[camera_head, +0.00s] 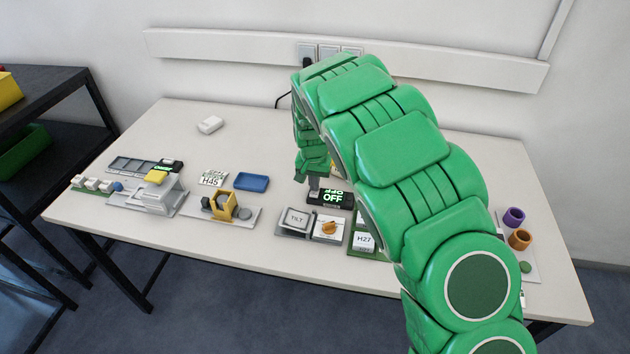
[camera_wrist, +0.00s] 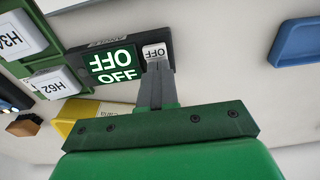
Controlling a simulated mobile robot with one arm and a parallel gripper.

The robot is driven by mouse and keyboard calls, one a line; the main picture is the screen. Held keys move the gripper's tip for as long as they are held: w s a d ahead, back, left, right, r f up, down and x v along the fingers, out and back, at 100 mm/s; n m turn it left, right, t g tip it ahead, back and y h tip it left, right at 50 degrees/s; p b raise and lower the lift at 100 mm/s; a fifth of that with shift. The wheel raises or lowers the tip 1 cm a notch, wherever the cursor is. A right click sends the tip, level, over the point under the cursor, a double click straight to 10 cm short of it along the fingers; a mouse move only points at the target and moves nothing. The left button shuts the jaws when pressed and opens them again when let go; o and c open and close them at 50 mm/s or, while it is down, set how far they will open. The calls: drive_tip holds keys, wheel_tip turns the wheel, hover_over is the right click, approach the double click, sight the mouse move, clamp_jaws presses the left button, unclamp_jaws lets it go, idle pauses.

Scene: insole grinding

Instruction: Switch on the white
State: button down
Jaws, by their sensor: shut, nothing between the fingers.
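A dark switch box with a lit green display reading OFF (camera_wrist: 112,65) fills the upper middle of the wrist view. It also shows in the head view (camera_head: 333,197). A small white rocker marked OFF (camera_wrist: 154,50) sits at one end of the box, beside the display. My gripper (camera_wrist: 157,70) is shut and empty, its fingertips right at the white rocker. I cannot tell whether they touch it. In the head view my gripper (camera_head: 313,184) points down at the box's left end, and the rocker is hidden there.
A blue tray (camera_head: 251,181) lies left of the box. A TILT unit (camera_head: 297,218) and an orange-knob unit (camera_head: 329,229) stand in front. A white block marked H27 (camera_head: 364,242) stands near my arm. Bare table lies behind the blue tray.

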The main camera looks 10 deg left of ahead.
drive_tip(key=shift+s, duration=0.15)
wheel_tip(320, 180, up, 14)
drive_tip(key=s, duration=0.1)
idle(0.8)
drive_tip(key=shift+s, duration=0.1)
drive_tip(key=shift+d+r+t, duration=0.1)
drive_tip(key=shift+d+t, duration=0.05)
drive_tip(key=shift+t, duration=0.35)
idle(0.3)
drive_tip(key=f, duration=0.4)
drive_tip(key=w+f, duration=0.1)
drive_tip(key=f, duration=0.4)
drive_tip(key=w+f, duration=0.1)
drive_tip(key=f, duration=0.3)
drive_tip(key=shift+w+f, duration=0.2)
drive_tip(key=shift+f, duration=0.2)
